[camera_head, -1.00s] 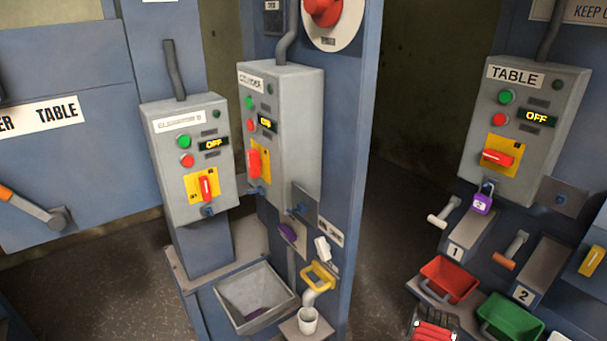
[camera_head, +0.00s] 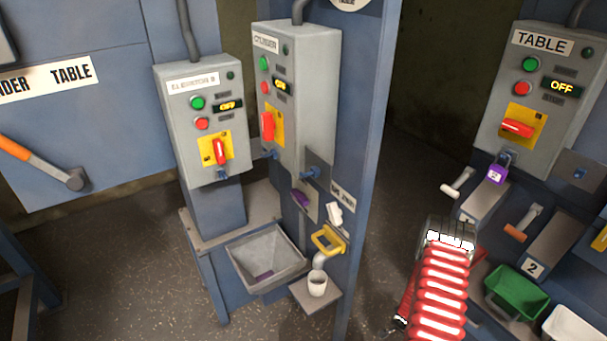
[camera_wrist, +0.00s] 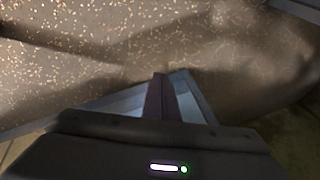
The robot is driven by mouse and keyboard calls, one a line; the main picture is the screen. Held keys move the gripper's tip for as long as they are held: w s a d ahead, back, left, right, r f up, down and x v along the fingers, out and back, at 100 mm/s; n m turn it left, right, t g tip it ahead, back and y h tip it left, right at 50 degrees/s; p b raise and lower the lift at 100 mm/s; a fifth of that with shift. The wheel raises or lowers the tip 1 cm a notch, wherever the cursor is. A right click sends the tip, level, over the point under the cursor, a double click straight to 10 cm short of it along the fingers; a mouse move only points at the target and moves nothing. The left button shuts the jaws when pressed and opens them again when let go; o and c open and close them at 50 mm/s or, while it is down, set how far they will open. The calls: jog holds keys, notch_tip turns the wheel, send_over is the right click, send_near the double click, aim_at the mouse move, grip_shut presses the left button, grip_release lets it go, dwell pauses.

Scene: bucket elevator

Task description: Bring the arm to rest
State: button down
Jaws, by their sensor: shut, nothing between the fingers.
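My red, ribbed arm (camera_head: 442,285) rises from the bottom edge at the right of the head view, in front of the table station. Its pale end stands beside the small levers. My gripper (camera_wrist: 160,96) shows in the wrist view as dark fingers, shut and empty. It points over a speckled floor (camera_wrist: 75,65), with a blue-grey metal edge (camera_wrist: 198,100) just behind the fingers. The fingers cannot be made out in the head view.
The table control box (camera_head: 540,85) carries a purple padlock (camera_head: 496,175). A green bin (camera_head: 518,292) is right of my arm. The cylinder box (camera_head: 310,110), elevator box (camera_head: 215,165), grey tray (camera_head: 284,275) and white cup (camera_head: 317,284) stand left. Open floor (camera_head: 120,260) lies left.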

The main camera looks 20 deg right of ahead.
jog(key=w+a+r+n+g+y, duration=0.1)
jog(key=a+r+n, duration=0.2)
jog(key=a+r, duration=0.5)
jog(key=w+a+r+n+y, duration=0.2)
jog(key=a+r+n, duration=0.2)
jog(key=r, duration=0.9)
jog(key=w+a+r+n+g+y, duration=0.1)
jog(key=a+r+n, duration=0.2)
jog(key=a+r, duration=0.5)
jog(key=s+a+r+n+t, duration=0.1)
jog(key=s+a+r+n, duration=0.2)
jog(key=r, duration=0.9)
jog(key=s+a+r+n+t, duration=0.2)
jog(key=s+a+r, duration=0.4)
jog(key=a+r, duration=0.4)
jog(key=s+a+r+n+t, duration=0.2)
jog(key=s+a+r+n, duration=0.3)
jog(key=r, duration=0.9)
jog(key=shift+a, duration=1.1)
jog(key=shift+s+r, duration=0.1)
